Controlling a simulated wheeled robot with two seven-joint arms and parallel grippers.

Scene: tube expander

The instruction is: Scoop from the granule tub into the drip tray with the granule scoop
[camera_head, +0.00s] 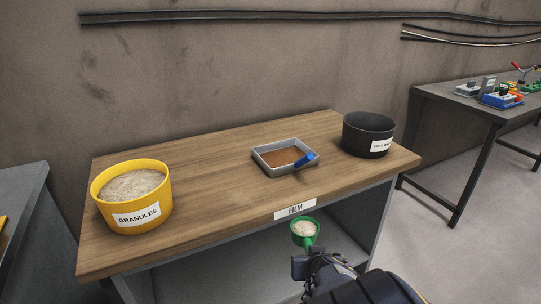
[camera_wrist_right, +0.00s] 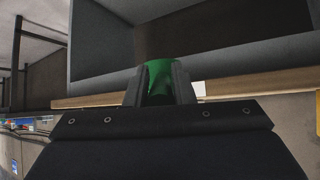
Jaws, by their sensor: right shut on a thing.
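The yellow granule tub (camera_head: 155,213), labelled GRANULES, stands at the left end of the wooden bench, filled with pale granules. The grey drip tray (camera_head: 265,165) lies near the middle of the bench with a brown layer inside and a blue object (camera_head: 306,159) at its right side. My right gripper (camera_head: 306,258) is shut on the green granule scoop (camera_head: 303,241), which holds pale granules, in front of the bench's front edge. The scoop's green handle (camera_wrist_right: 159,72) also shows between the fingers in the right wrist view. My left gripper is not in view.
A black bin (camera_head: 366,143) labelled OILY stands at the bench's right end. A FILM label (camera_head: 295,209) is on the front edge of the wooden bench (camera_head: 215,215). A second table (camera_head: 455,98) with several parts stands at the right. Bench space between tub and tray is clear.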

